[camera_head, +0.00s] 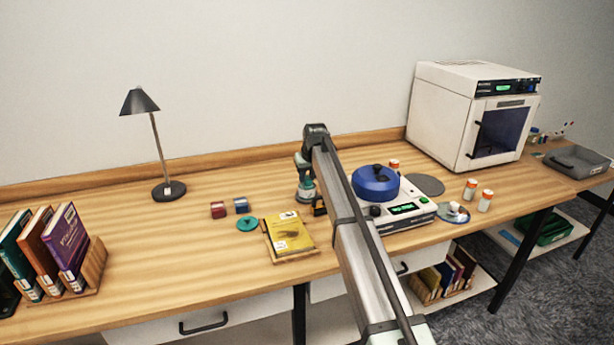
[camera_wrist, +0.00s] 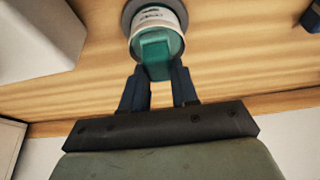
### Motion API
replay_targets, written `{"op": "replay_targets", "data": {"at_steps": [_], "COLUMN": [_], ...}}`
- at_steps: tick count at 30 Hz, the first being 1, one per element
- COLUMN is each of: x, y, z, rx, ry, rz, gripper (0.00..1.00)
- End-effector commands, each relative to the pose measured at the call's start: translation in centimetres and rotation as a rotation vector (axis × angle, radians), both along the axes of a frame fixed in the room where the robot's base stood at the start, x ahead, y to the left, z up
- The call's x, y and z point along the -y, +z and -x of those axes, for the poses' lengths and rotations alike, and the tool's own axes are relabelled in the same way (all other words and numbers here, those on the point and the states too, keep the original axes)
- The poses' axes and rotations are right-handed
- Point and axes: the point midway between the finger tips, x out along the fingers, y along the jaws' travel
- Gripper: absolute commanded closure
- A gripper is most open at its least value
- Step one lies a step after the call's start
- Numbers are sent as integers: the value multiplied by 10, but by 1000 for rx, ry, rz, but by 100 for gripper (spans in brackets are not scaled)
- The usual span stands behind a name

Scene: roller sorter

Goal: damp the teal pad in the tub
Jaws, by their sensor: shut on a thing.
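In the wrist view my gripper (camera_wrist: 158,70) is shut on the teal pad (camera_wrist: 155,48), one finger on each side of it. The pad reaches into the mouth of the white tub (camera_wrist: 157,15), which has a printed label and a teal inside. Whether the pad touches the bottom or any liquid cannot be told. In the head view my arm comes down behind the yellow book, and it hides the pad and most or all of the tub.
A white device (camera_head: 402,210) carrying a blue lidded drum (camera_head: 376,186) stands close on the right. The left-middle tabletop is clear.

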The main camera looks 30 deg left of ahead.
Motion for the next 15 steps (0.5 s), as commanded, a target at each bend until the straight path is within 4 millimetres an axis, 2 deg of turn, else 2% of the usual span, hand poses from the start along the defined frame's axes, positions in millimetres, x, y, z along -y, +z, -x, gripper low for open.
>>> {"op": "replay_targets", "data": {"at_steps": [15], "x": [0], "y": [29], "z": [0], "rx": [0], "ry": [0], "rz": [0], "gripper": [100]}}
